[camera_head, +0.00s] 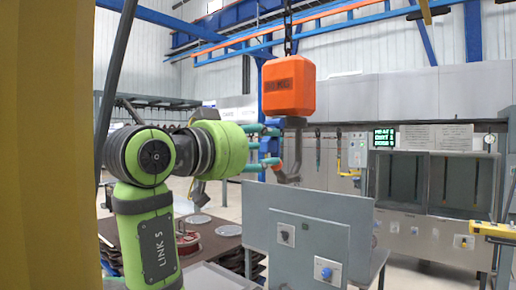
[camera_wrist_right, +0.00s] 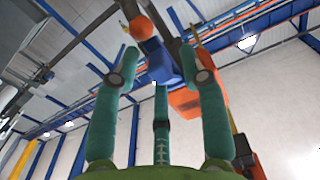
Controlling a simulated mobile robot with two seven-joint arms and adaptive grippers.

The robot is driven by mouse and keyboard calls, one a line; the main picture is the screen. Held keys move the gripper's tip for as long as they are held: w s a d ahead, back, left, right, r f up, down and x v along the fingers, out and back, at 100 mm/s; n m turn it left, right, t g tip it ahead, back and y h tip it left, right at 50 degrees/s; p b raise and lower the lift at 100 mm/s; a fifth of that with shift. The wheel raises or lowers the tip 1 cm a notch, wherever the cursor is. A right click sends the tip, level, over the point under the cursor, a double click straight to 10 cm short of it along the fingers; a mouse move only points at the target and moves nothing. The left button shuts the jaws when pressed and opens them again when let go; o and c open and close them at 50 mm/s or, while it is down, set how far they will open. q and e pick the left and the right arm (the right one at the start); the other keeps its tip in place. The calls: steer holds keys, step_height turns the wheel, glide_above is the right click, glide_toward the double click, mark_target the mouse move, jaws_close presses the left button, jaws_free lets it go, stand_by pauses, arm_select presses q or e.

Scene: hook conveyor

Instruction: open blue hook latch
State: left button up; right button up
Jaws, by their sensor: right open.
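The orange hoist block (camera_head: 289,86) hangs from a chain, with a grey hook (camera_head: 291,158) below it. My right gripper (camera_head: 276,147) has teal fingers, spread open just left of the hook; contact cannot be told. In the right wrist view my open fingers (camera_wrist_right: 160,65) point up. A blue piece (camera_wrist_right: 164,66), possibly the latch, appears between their tips, near a rounded orange part (camera_wrist_right: 142,28) and dark hook-like bars. The orange block (camera_wrist_right: 183,101) is partly hidden behind a finger. My left gripper is not in view.
A grey panel box (camera_head: 308,232) with switches stands below the hook. A dark table (camera_head: 120,232) with round lids and a red reel is at lower left. A grey cabinet (camera_head: 430,182) stands at right. A yellow post (camera_head: 40,150) blocks the left edge.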

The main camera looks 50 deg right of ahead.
steer(key=c, duration=0.9)
steer(key=shift+o, duration=0.3)
steer(key=shift+s, duration=0.15)
steer(key=shift+r, duration=0.15)
steer(key=shift+a+r+y+p, duration=0.4)
steer(key=shift+r+y, duration=0.15)
steer(key=shift+y, duration=0.15)
steer(key=shift+o, duration=0.4)
steer(key=shift+a+r+y, duration=0.2)
steer(key=shift+r+y, duration=0.15)
steer(key=shift+y, duration=0.25)
